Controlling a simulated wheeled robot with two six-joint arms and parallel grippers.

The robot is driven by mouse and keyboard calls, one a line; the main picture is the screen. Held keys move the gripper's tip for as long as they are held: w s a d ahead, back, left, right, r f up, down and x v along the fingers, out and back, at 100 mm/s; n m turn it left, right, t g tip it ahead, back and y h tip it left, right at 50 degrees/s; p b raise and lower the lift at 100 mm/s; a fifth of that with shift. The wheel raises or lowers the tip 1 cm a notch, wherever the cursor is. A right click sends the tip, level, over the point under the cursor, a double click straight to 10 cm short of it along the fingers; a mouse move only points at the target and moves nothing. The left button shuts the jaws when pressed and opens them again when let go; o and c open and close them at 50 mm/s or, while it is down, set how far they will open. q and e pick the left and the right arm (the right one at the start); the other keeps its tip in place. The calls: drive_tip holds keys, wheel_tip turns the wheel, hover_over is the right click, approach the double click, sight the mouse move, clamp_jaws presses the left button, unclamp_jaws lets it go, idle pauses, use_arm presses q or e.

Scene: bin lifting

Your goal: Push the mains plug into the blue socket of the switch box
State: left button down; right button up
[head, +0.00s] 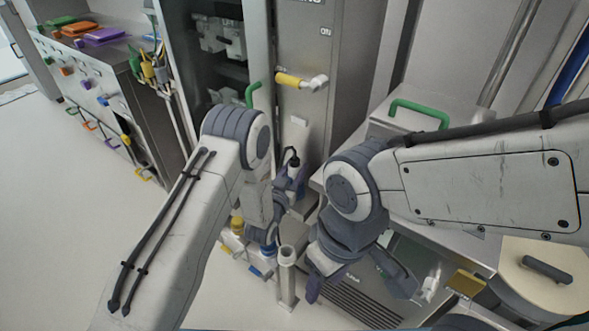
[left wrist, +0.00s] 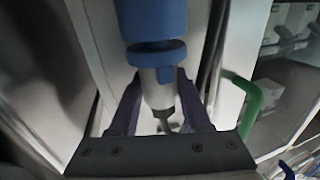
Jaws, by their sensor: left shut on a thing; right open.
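My left gripper (head: 292,180) is in front of the grey cabinet. In the left wrist view its fingers (left wrist: 158,100) are shut on the mains plug (left wrist: 156,92), a pale body with a blue collar and a thin cable end. A wider blue cylinder (left wrist: 152,18) lies in line beyond the collar; I cannot tell whether it is part of the plug. In the head view a pale box with yellow and blue fittings, apparently the switch box (head: 231,243), is partly hidden by my left arm. My right gripper (head: 355,284) is open and empty.
The tall cabinet (head: 325,75) has a green handle (head: 253,93) and a yellow-sleeved handle (head: 300,81). A bench with a green handle (head: 420,112) is at right. The floor (head: 70,220) is clear at left.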

use_arm(q)
drive_tip(key=shift+f+b, duration=0.35)
drive_tip(key=shift+f, duration=0.05)
idle(0.4)
drive_tip(key=shift+c, duration=1.4)
unclamp_jaws()
drive_tip(key=v, duration=1)
drive_tip(key=shift+s, duration=0.2)
drive_tip(key=shift+a, duration=0.1)
